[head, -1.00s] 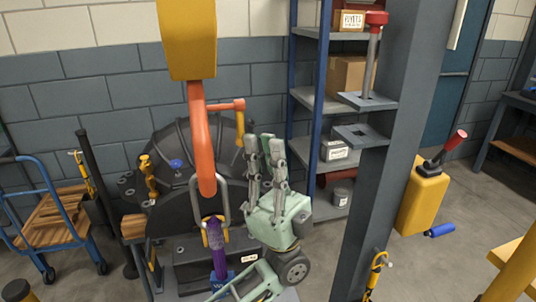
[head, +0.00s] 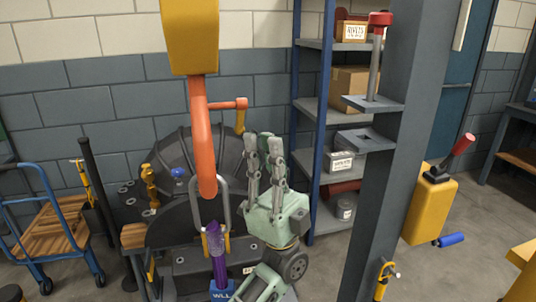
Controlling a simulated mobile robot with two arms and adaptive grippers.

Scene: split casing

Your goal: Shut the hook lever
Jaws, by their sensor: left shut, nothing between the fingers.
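A large orange hook (head: 203,140) hangs from a yellow block (head: 189,36). Its hook lever (head: 229,104) juts out to the right from the upper shank, and a yellow grip (head: 240,121) hangs down from its end. The hook's lower end meets a grey metal ring (head: 226,205) above a purple strap (head: 217,250). My left gripper (head: 263,138) points upward with its grey fingers together and empty. Its fingertips are just right of and below the yellow grip. I cannot tell whether they touch it. My right gripper is not in view.
A dark round casing (head: 188,150) stands behind the hook. A grey post (head: 385,180) with brackets and a red-topped pin (head: 374,60) rises to the right. Shelves (head: 317,110) stand behind. A blue cart (head: 45,235) is at left, and a yellow can (head: 428,207) at right.

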